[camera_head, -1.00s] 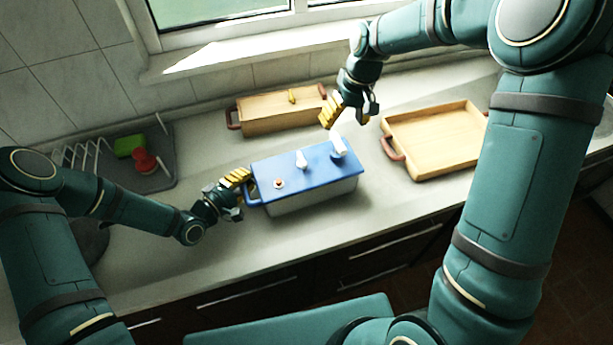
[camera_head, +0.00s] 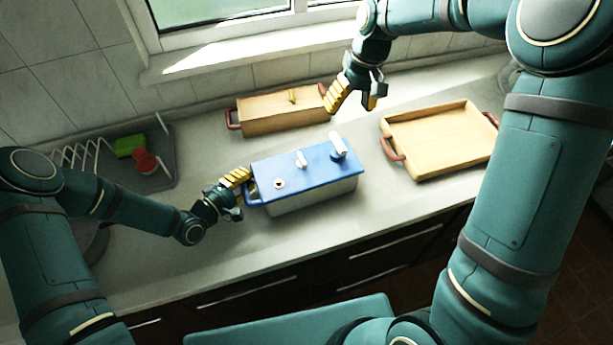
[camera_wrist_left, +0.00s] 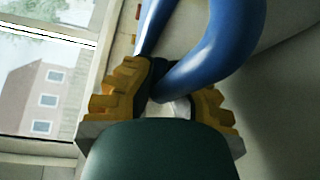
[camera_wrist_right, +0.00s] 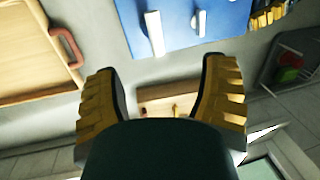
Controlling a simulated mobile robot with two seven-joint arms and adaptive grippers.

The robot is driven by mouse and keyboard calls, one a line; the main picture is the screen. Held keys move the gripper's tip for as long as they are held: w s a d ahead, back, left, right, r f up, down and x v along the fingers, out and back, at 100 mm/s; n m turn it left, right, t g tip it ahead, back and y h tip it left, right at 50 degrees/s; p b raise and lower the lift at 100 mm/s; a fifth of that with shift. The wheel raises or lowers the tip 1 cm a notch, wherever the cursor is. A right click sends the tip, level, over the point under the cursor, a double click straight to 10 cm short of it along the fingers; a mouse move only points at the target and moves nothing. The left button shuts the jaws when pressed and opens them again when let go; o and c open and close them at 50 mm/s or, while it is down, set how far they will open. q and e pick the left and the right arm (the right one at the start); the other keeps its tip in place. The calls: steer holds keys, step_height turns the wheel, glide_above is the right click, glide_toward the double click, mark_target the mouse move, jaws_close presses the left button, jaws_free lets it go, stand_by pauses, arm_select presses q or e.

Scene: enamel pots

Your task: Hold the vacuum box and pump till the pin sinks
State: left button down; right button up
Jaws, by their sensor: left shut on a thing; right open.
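The vacuum box (camera_head: 312,190) has a grey body and a blue lid (camera_head: 300,165), and stands on the counter. A white pump handle (camera_head: 338,146) stands near the lid's right end, also seen in the right wrist view (camera_wrist_right: 153,33). A smaller white part (camera_head: 301,158) is mid-lid. The pin's white ring (camera_head: 279,184) is near the left end; no red shows in it. My left gripper (camera_head: 240,182) is shut on the blue handle at the box's left end, filling the left wrist view (camera_wrist_left: 215,55). My right gripper (camera_head: 356,99) is open and empty, above and behind the pump.
A lidded wooden box (camera_head: 275,118) stands behind, by the wall. An empty wooden tray (camera_head: 440,168) with red-brown handles lies to the right. A grey drainer (camera_head: 150,183) holds a green sponge (camera_head: 128,146) and a red item (camera_head: 145,161) at left. Counter in front is clear.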

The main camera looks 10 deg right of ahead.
step_height(320, 180, up, 11)
steer(key=d, duration=0.2)
steer(key=shift+d+r, duration=0.1)
stand_by(0.5)
steer(key=shift+w, duration=0.1)
steer(key=c, duration=0.4)
step_height(320, 180, down, 14)
steer(key=w+d+g+y, duration=0.1)
steer(key=d+g+y, duration=0.15)
steer(key=y, duration=1.05)
glide_above(331, 159)
steer(key=shift+t, duration=0.25)
steer(key=shift+f, duration=4.95)
